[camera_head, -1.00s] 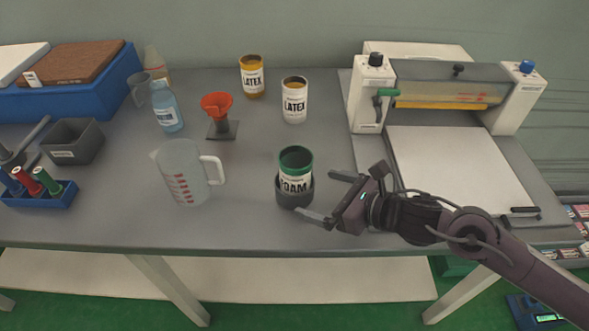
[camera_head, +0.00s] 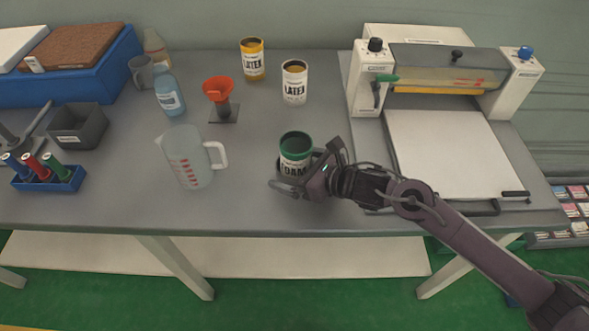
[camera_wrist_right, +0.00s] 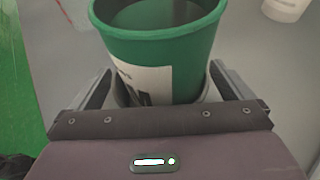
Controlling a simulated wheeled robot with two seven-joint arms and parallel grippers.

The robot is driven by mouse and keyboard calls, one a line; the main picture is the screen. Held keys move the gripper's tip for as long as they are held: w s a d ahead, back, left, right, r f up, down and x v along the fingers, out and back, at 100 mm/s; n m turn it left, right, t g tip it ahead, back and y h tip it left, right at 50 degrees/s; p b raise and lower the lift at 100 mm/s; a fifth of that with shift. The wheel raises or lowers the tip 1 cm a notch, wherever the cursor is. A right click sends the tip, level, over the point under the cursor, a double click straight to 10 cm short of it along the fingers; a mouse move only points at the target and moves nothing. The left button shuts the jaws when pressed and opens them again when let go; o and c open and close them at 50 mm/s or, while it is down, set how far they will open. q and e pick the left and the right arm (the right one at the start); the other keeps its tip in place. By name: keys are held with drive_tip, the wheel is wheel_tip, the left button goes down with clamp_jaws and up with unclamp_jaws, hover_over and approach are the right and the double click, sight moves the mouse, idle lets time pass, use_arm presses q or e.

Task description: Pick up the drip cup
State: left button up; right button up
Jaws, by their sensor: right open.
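A green and white can labelled FOAM (camera_head: 295,150) stands upright in a dark grey cup (camera_head: 281,168), which looks like the drip cup, near the front of the table. My right gripper (camera_head: 294,170) is open, with its fingers on either side of the cup. In the right wrist view, the fingers (camera_wrist_right: 160,84) flank the can (camera_wrist_right: 160,55) and the grey cup rim (camera_wrist_right: 121,96) shows around the can's lower part. I cannot tell whether the fingers touch the cup. My left gripper is not in view.
A clear measuring jug (camera_head: 190,160) stands left of the cup. An orange funnel on a stand (camera_head: 218,92) and two LATEX cans (camera_head: 294,83) are behind. A white press-like machine (camera_head: 450,150) is at the right. The grey table (camera_head: 240,205) is clear in front.

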drive_tip(key=c, duration=1.2)
drive_tip(key=shift+r, duration=0.1)
drive_tip(key=shift+c, duration=0.9)
drive_tip(key=shift+r, duration=0.1)
wheel_tip(320, 180, up, 20)
drive_tip(key=b, duration=0.1)
drive_tip(key=shift+f+b, duration=0.7)
drive_tip(key=shift+f, duration=0.05)
